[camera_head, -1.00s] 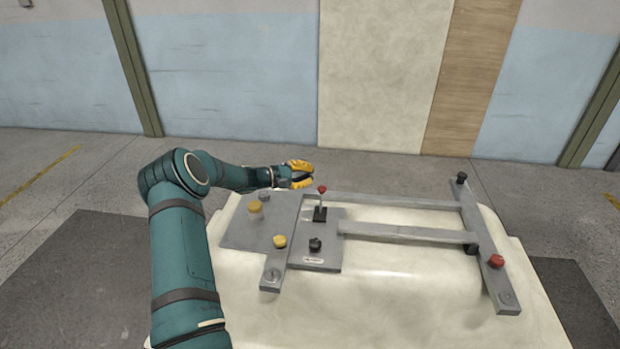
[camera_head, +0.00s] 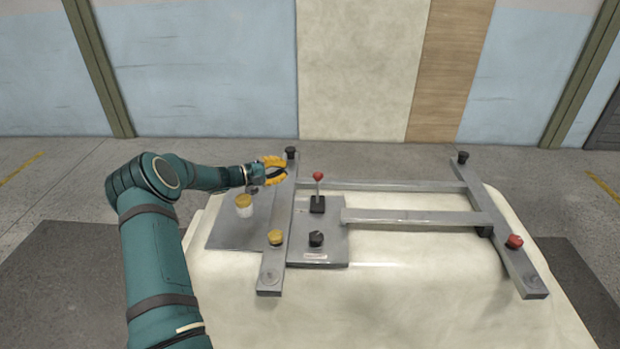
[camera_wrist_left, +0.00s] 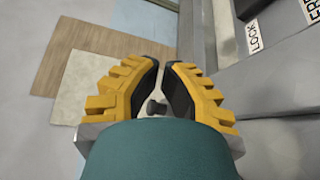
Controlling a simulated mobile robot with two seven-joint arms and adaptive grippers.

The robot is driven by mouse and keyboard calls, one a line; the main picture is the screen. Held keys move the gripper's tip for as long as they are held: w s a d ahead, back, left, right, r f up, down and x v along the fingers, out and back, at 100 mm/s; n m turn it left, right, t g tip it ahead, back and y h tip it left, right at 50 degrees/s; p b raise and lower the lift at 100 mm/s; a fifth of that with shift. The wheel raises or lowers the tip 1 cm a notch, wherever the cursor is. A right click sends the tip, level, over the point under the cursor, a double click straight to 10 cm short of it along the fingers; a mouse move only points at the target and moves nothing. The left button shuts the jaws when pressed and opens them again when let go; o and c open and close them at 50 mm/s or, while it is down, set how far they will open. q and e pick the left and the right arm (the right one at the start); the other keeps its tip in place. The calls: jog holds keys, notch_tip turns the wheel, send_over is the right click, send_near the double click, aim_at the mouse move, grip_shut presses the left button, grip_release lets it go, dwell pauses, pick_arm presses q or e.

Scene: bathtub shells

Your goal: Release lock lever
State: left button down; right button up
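An upright lever with a red ball (camera_head: 318,177) stands in a black base on the grey plate (camera_head: 225,232) in the head view. In the left wrist view, a label reading LOCK (camera_wrist_left: 254,36) is on a grey surface at the upper right, beside a partly cut-off label. My left gripper (camera_head: 284,172) is left of the lever, by the far end of the left grey bar. In the left wrist view its yellow fingers (camera_wrist_left: 164,66) are apart with a narrow gap at the tips. A small dark piece shows deeper between them. My right gripper is not in view.
A black knob (camera_head: 291,152) tops the left bar's far end. A yellow knob (camera_head: 276,237), a yellow-topped knob (camera_head: 244,202) and a black knob (camera_head: 316,239) are nearby. A red knob (camera_head: 514,241) is on the right bar. The pale tub shell (camera_head: 420,300) lies beneath.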

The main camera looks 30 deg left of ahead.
aim_at(318, 184)
pick_arm(q)
jog(key=shift+a+f, duration=0.1)
jog(key=shift+f, duration=0.25)
jog(key=shift+r, duration=0.1)
jog(key=b+x, duration=0.1)
jog(key=x, duration=0.8)
jog(key=shift+w+d+b, duration=0.2)
jog(key=shift+w+b, duration=0.1)
jog(key=shift+b, duration=0.05)
jog(key=shift+d, duration=0.2)
jog(key=shift+s+d+r, duration=0.2)
jog(key=shift+s+d, duration=0.4)
jog(key=shift+s, duration=0.05)
jog(key=shift+s+d+r, duration=0.2)
jog(key=shift+s+d, duration=0.4)
jog(key=shift+s, duration=0.05)
jog(key=shift+s+d+r, duration=0.1)
jog(key=shift+s+r, duration=0.05)
jog(key=shift+s, duration=0.05)
